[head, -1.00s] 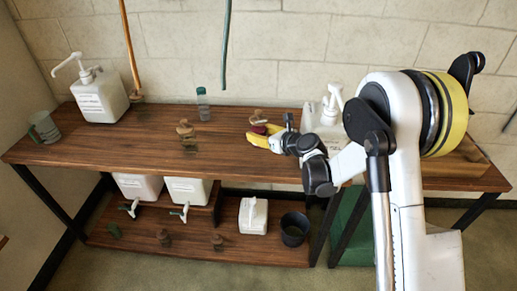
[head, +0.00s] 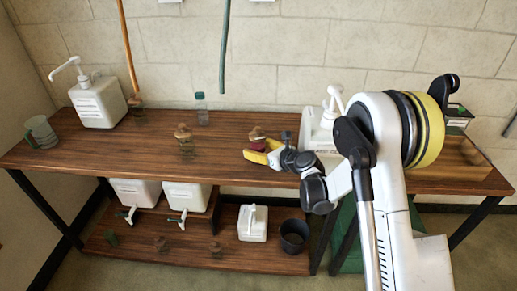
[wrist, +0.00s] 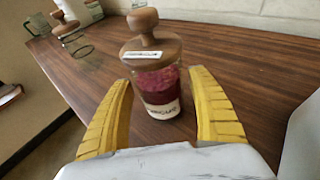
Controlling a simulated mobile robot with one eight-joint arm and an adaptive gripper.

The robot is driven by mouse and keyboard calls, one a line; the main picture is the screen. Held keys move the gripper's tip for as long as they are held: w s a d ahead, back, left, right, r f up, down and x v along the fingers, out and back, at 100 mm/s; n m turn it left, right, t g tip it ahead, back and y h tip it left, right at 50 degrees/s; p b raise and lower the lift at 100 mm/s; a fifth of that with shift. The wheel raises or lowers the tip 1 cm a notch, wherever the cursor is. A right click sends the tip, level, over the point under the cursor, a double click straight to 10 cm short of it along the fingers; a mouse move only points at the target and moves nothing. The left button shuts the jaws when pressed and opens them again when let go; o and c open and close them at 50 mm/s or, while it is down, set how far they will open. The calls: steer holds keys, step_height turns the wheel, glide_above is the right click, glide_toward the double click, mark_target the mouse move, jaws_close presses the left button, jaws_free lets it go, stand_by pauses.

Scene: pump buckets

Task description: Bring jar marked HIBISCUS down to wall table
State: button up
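A jar with dark red contents and a wooden knob lid (wrist: 151,70) stands upright on the wooden table in the wrist view. It has small white labels on lid and body, too blurred to read for sure. The same jar (head: 257,136) shows in the head view on the long wall table (head: 120,154). My gripper (wrist: 160,108) is open, with one yellow finger on each side of the jar's body; gaps show between fingers and glass. In the head view my gripper (head: 262,153) is low over the tabletop at the jar's near side.
Other wood-lidded jars (head: 185,140) stand to the left. Another pump bucket (head: 318,130) stands close right of the gripper. The lower shelf holds white containers and a dark pot (head: 294,236).

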mark_target(263, 149)
steer(key=shift+s+d+r, duration=0.1)
steer(key=shift+r, duration=0.1)
steer(key=p+v, duration=0.2)
steer(key=v, duration=0.5)
steer(key=shift+s+p, duration=0.1)
steer(key=shift+p, duration=0.25)
